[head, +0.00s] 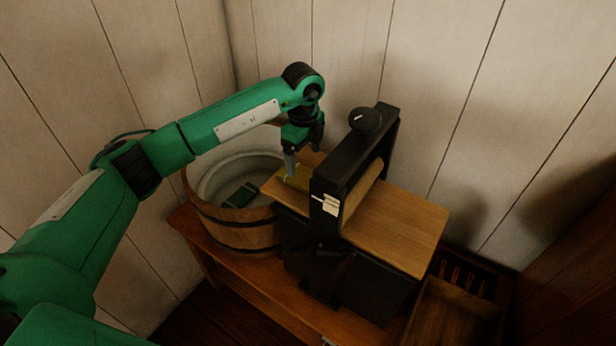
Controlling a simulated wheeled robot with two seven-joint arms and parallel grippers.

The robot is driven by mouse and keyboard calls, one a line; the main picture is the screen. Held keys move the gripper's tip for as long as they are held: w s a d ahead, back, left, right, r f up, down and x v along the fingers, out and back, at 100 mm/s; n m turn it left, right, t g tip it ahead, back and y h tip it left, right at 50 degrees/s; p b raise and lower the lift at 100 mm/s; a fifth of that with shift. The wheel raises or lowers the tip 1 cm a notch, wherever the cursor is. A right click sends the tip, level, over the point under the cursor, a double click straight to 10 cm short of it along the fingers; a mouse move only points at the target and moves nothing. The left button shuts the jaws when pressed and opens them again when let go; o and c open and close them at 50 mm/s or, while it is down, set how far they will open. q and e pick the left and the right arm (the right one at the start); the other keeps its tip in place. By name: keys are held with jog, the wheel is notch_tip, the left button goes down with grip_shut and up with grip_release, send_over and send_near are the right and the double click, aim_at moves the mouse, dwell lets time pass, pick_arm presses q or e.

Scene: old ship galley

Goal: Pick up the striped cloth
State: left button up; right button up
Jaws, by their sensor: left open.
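A folded dark green cloth (240,195), with what look like lighter lines, lies in the wooden tub (236,229). Stripes are too small to make out surely on either one. My right gripper is not in view.
The black press (328,205) with a top knob (366,121) and a roller stands across the board (397,226). The board's right side is bare. Press and tub stand on a wooden bench (243,280). A slatted crate (465,276) is at lower right. Plank walls close the back.

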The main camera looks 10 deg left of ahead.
aim_at(302, 176)
pick_arm(q)
jog(key=shift+s+f+p, duration=0.2)
jog(key=shift+f+p, duration=0.2)
jog(key=shift+f, duration=0.1)
jog(key=shift+s+f+p, duration=0.15)
jog(key=shift+f+p, duration=0.2)
jog(key=shift+f, duration=0.15)
notch_tip(302, 176, down, 3)
jog(key=shift+a+f+p, duration=0.1)
jog(key=shift+p, duration=0.4)
jog(key=shift+f, duration=0.1)
jog(key=c, duration=1.2)
jog(key=shift+o, duration=0.2)
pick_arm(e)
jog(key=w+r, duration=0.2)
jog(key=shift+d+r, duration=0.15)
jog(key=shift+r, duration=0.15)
